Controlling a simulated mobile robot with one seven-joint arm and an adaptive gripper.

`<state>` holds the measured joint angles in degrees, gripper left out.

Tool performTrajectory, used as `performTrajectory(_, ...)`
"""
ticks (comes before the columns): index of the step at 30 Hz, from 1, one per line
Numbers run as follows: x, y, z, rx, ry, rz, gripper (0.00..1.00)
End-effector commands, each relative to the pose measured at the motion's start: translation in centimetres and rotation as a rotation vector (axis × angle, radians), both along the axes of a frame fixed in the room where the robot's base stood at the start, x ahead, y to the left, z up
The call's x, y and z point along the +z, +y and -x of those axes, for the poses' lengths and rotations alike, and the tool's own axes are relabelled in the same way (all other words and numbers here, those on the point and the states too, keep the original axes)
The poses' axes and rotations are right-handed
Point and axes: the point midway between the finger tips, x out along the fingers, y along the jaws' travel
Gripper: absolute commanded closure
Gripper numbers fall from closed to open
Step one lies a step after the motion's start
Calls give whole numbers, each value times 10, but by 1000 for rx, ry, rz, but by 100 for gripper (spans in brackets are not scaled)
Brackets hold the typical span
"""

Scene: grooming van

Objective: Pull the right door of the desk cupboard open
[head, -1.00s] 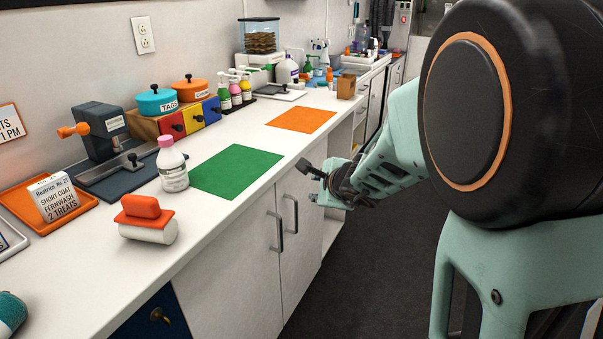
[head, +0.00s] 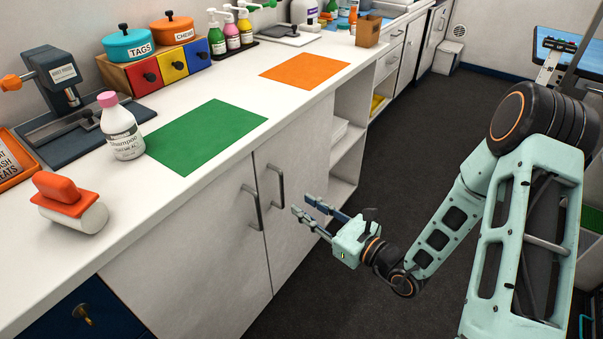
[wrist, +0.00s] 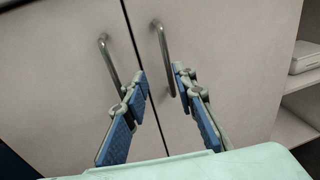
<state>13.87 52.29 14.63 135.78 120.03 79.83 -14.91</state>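The desk cupboard has two pale doors, both shut. Its right door (head: 304,150) carries an upright grey bar handle (head: 281,187); the door (wrist: 225,55) and handle (wrist: 163,55) also show in the wrist view. My gripper (head: 302,204) is open and empty in front of the right door, its fingers pointing at the cupboard. In the wrist view my gripper (wrist: 160,73) has the right handle between its fingertips in the picture, closer to the right finger. In the head view the fingertips look a little short of the handle. I see no contact.
The left door (head: 190,245) has its own handle (head: 253,207) close beside the right one. Open shelves (head: 347,150) adjoin on the right. The countertop with a green mat (head: 207,135) overhangs above. The dark floor (head: 420,140) is clear around my arm.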

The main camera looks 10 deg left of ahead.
Motion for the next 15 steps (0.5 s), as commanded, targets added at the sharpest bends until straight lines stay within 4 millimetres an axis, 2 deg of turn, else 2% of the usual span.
performTrajectory(4,7,1,3,-17,12,-74,75)
performTrajectory(8,8,9,-3,-19,10,-85,75)
performTrajectory(15,7,46,-27,-17,7,-83,75)
